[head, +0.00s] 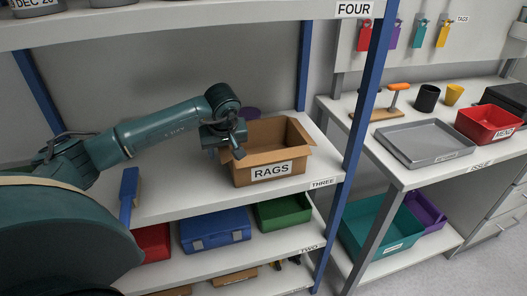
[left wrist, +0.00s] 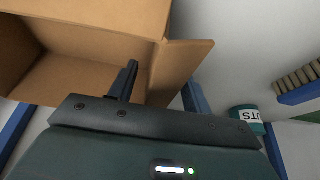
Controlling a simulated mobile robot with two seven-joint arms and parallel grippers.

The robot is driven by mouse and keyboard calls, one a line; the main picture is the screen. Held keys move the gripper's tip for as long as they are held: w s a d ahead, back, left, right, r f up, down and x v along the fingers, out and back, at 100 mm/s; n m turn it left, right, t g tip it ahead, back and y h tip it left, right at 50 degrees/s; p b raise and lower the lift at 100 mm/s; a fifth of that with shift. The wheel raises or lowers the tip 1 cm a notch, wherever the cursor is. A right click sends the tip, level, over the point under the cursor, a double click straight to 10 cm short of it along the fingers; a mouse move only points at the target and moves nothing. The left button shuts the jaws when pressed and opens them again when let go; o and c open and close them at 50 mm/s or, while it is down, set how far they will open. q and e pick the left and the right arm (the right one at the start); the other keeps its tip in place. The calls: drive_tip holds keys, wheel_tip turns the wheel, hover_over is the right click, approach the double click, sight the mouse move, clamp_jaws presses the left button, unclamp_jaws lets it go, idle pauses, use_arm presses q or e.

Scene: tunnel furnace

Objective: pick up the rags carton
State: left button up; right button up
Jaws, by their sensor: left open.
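The rags carton (head: 270,172) is an open-topped brown cardboard box with a white RAGS label on its front. It stands upright on the shelf marked THREE, near the right post. My left gripper (head: 238,150) is at the carton's left side, by its upper edge. In the left wrist view, the carton (left wrist: 90,35) fills the upper left and its inside looks empty where visible. The left gripper (left wrist: 160,90) is open there, one finger over the carton's inside and the other outside its wall. Contact cannot be told. My right gripper is not in view.
A blue-handled brush (head: 128,190) lies left on shelf THREE. A tub (left wrist: 245,117) shows beside the gripper in the left wrist view. The shelf FOUR (head: 200,22) is overhead; a blue post (head: 365,95) stands right.

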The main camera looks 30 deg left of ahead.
use_arm(q)
drive_tip(key=shift+f, duration=0.25)
idle(0.4)
drive_tip(key=shift+c, duration=0.4)
drive_tip(key=c, duration=1)
